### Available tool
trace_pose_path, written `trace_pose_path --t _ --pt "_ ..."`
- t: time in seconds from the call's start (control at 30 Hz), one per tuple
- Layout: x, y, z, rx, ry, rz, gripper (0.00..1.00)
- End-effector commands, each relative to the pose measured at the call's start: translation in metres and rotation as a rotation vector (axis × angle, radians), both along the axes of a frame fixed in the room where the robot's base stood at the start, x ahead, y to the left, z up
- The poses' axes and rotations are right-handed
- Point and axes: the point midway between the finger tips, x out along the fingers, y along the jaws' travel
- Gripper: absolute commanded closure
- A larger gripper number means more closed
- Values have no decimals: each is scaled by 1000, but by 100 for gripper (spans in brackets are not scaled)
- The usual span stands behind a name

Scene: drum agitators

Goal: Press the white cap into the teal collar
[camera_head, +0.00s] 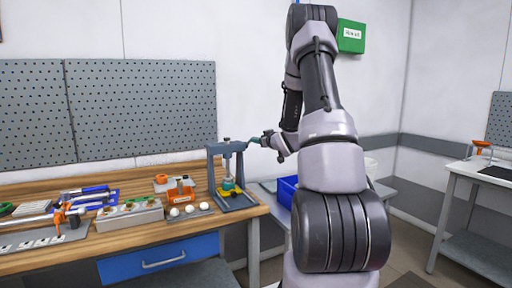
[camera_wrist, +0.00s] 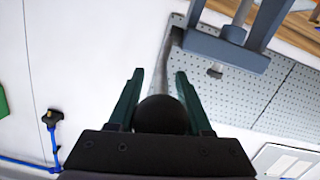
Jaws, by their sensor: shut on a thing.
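The grey press (camera_head: 212,172) stands at the right end of the wooden bench. The teal collar (camera_head: 228,184) sits in a yellow holder low in the press, under its ram. I cannot make out a white cap on the collar. My gripper (camera_head: 255,140) is beside the top of the press, at the outer end of its lever. In the wrist view my gripper (camera_wrist: 157,88) is shut on the lever's black ball knob (camera_wrist: 162,115). The lever rod (camera_wrist: 164,58) runs from the knob toward the press frame (camera_wrist: 228,48).
Small white round pieces (camera_head: 190,209) lie on a tray left of the press. A grey block (camera_head: 130,216) and tools lie further left. A blue bin (camera_head: 287,190) is right of the bench.

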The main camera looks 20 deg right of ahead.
Motion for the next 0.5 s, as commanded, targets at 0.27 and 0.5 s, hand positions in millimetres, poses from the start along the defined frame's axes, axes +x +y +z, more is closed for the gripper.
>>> trace_pose_path --t 0.27,0.5 --pt "17 -1 32 -12 136 -1 100" --pt "32 -1 45 -14 269 -1 100"
